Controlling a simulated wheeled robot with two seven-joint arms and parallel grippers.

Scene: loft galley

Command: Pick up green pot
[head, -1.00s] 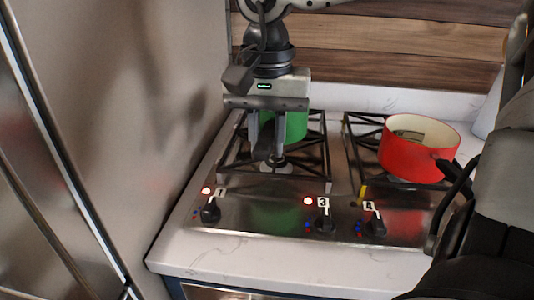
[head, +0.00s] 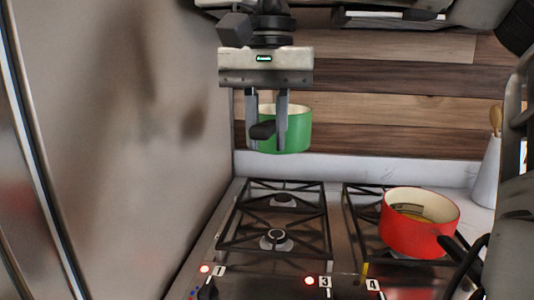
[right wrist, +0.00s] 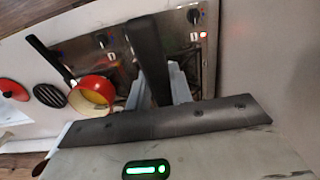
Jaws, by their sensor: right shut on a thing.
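The green pot (head: 297,130) hangs in the air above the left side of the stove, in front of the wooden wall. My right gripper (head: 266,140) is shut on its dark handle (head: 262,131), which points towards me. The pot looks about level and clear of the burner grate below. In the right wrist view a dark bar, seemingly the handle (right wrist: 147,60), runs between my right gripper's fingers (right wrist: 160,88); the pot's green body does not show there. My left gripper is not in view.
A red pot (head: 415,228) stands on the right grate, its black handle towards the front right. The left grate (head: 272,222) is empty. A tall fridge-like steel panel (head: 120,130) is close on the left. A white utensil holder (head: 488,172) stands at the right.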

